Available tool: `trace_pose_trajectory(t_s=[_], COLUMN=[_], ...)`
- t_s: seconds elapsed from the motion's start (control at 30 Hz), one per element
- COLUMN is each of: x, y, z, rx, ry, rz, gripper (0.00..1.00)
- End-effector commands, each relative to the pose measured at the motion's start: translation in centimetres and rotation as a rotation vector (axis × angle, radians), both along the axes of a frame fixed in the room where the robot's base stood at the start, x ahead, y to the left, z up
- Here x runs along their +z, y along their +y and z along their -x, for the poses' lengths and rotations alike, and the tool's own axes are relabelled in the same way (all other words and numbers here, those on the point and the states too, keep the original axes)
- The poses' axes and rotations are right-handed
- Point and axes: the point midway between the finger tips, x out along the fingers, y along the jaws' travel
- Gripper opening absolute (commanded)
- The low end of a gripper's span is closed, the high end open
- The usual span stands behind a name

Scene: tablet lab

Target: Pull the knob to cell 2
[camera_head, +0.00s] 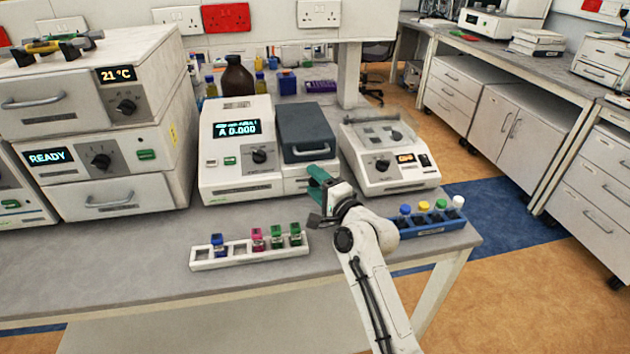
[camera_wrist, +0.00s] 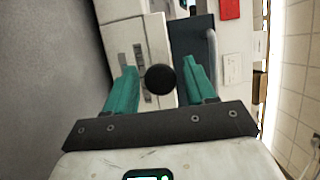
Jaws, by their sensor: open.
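A round black knob (camera_wrist: 160,79) shows in the wrist view, in front of the white instrument's face. My gripper (camera_wrist: 159,72) is open, with one green finger on each side of the knob and a gap visible on both sides. How deep the knob sits between the fingers I cannot tell. In the head view my gripper (camera_head: 318,182) is at the lower right front of the instrument (camera_head: 238,180), whose display reads A 0.000. The instrument has a closed dark grey lid (camera_head: 308,122). In the head view the knob is hidden by my gripper, and no cell number is readable.
A white rack (camera_head: 226,263) with several coloured-cap cuvettes stands on the bench in front. A blue rack (camera_head: 432,228) with capped vials is to the right of my arm. Another white device (camera_head: 390,172) stands right of the instrument. The bench front left is clear.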

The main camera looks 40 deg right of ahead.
Motion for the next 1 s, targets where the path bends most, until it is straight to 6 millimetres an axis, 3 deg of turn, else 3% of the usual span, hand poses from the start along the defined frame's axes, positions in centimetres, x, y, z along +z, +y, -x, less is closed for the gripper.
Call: trace_pose_trajectory(t_s=[0.37, 0.9, 1.0], x=[0.00, -0.04, -0.05], y=[-0.14, -0.13, -0.13], z=[-0.67, -0.64, -0.64], rx=[0.000, 0.000, 0.000], ry=[0.000, 0.001, 0.001], rz=[0.000, 0.000, 0.000], gripper=[0.55, 0.05, 0.00])
